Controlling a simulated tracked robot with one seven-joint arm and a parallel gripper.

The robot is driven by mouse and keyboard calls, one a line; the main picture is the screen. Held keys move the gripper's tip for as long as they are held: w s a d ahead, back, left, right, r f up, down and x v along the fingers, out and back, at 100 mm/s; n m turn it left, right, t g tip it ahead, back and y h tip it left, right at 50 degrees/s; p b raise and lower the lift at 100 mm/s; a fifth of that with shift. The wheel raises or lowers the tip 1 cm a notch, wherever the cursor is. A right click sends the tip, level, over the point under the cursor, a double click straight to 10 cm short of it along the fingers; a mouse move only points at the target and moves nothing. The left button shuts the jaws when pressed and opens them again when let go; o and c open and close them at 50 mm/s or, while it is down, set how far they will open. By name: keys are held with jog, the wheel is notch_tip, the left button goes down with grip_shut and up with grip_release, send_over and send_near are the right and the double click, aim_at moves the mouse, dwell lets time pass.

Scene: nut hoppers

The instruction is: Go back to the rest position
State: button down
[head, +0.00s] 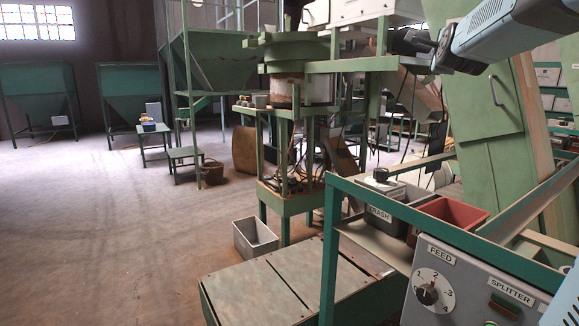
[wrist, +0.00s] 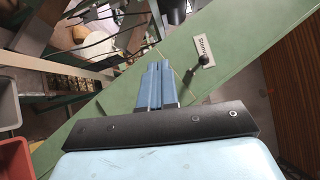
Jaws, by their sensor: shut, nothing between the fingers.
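My gripper (wrist: 153,68) shows in the wrist view as two blue fingers side by side, shut with nothing between them, beyond a black bar. A green surface lies behind them, with a black-knobbed lever (wrist: 204,60) and a white label (wrist: 205,48) to the right of the fingertips. In the head view my arm reaches in from the upper right, in front of a tall green panel (head: 490,120). The fingertips are hard to make out there against dark parts.
A control box (head: 432,285) with a feed dial stands at lower right. A red bin (head: 450,212) and a trash box (head: 385,195) sit behind a green rail. A grey bin (head: 257,238) is on the floor. Open floor lies at left.

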jog(key=s+a+f+n+g+y, duration=0.1)
jog(key=s+a+f+n+g, duration=0.3)
jog(key=s+f+n, duration=0.3)
jog(key=s+a+f+n+g+y, duration=0.2)
jog(key=s+a+f+n+g, duration=0.2)
jog(key=s+f, duration=1)
jog(key=s+a+f+n+g+y, duration=0.2)
jog(key=s+a+f+n+g, duration=0.2)
jog(key=s+a+f+n, duration=0.3)
jog(key=s+f+n, duration=0.4)
jog(key=n, duration=0.1)
jog(key=shift+s+a, duration=0.2)
jog(key=shift+a, duration=0.2)
jog(key=c, duration=1.8)
grip_release()
